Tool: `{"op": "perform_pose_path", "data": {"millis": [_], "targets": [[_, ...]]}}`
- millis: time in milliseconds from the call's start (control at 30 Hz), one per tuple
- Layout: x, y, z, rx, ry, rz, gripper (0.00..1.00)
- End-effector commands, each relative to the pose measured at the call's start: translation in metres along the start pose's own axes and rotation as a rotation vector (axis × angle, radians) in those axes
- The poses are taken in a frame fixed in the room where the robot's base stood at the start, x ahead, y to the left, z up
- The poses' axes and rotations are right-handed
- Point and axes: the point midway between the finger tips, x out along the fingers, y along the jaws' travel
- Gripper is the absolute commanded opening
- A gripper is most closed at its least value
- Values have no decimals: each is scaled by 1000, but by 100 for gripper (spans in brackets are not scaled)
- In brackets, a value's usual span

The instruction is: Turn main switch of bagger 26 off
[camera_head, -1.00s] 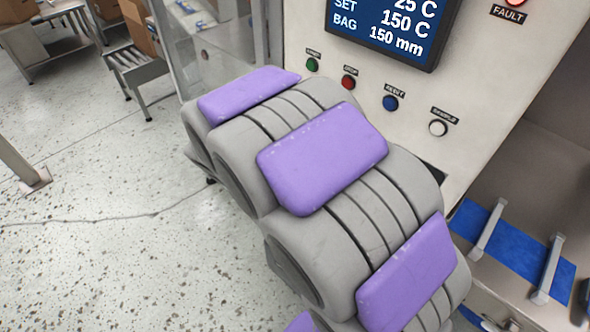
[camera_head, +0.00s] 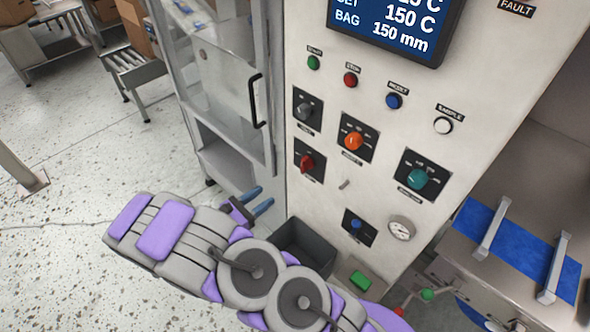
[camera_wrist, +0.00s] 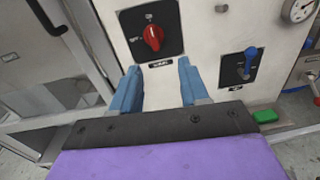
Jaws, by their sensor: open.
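The bagger's light panel (camera_head: 325,195) carries several rotary switches on black plates. A red knob (camera_head: 306,162) sits lower left, a grey knob (camera_head: 305,110) above it, an orange knob (camera_head: 353,140) to its right and a teal knob (camera_head: 416,179) further right. Their labels are too small to read. In the wrist view the red knob (camera_wrist: 152,38) has its grip nearly upright, slightly tilted, just beyond my fingers. My gripper (camera_head: 261,200) is open and empty, below and left of the red knob; its blue fingers also show in the wrist view (camera_wrist: 158,78), apart from the knob.
A blue lever (camera_wrist: 248,62) and a gauge (camera_head: 401,229) are low on the panel. A green block (camera_head: 360,281) and dark bin (camera_head: 304,245) are below. A glazed door with a black handle (camera_head: 257,101) stands left. Open floor (camera_head: 90,150) lies further left.

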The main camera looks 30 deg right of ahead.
Motion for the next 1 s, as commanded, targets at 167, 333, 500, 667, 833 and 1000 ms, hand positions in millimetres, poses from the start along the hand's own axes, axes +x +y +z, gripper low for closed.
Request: {"op": "perform_pose_path", "data": {"millis": [167, 333, 500, 667, 833, 1000], "targets": [[-6, 9, -14, -31, -17, 52, 45], [5, 12, -15, -35, -23, 53, 45], [36, 13, -15, -35, -24, 51, 45], [69, 14, -14, -33, -22, 49, 45], [105, 15, -13, -30, -19, 50, 45], [134, 18, -12, -31, -21, 51, 45]]}}
